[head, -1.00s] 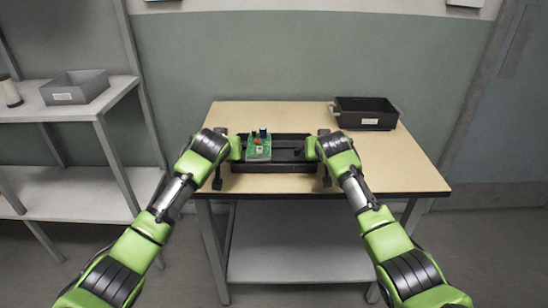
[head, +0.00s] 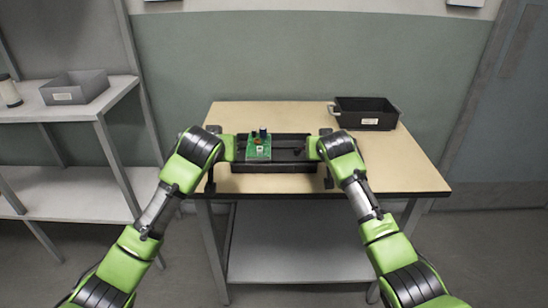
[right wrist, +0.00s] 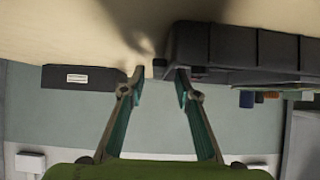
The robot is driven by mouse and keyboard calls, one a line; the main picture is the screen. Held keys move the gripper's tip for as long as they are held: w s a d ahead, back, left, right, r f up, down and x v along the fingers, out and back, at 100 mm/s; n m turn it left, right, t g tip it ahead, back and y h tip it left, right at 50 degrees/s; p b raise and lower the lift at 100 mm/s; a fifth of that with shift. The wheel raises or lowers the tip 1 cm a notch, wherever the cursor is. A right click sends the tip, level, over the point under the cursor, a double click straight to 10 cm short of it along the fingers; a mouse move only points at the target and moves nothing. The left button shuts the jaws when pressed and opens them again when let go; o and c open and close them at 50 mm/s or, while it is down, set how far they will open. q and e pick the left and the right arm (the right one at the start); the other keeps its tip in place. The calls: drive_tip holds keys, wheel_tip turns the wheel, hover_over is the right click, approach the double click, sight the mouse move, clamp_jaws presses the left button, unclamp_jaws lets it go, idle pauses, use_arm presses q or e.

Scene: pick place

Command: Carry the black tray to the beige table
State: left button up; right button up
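The black tray (head: 285,168) sits on the beige table (head: 390,165), near its front edge, and looks level. A green circuit board (head: 258,152) with small parts stands in its left part. My left gripper (head: 212,158) is at the tray's left end; its fingers look spread. My right gripper (head: 326,158) is at the right end. In the right wrist view my right gripper (right wrist: 158,82) is open, its fingers apart beside the tray's end wall (right wrist: 230,48). Whether a finger touches the tray cannot be told.
A second black bin (head: 367,122) with a white label stands at the table's back right. A grey bin (head: 75,95) is on the shelf (head: 95,104) at left. The table's right side and back left are clear.

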drive_tip(key=v, duration=0.9)
drive_tip(key=shift+s+r, duration=0.1)
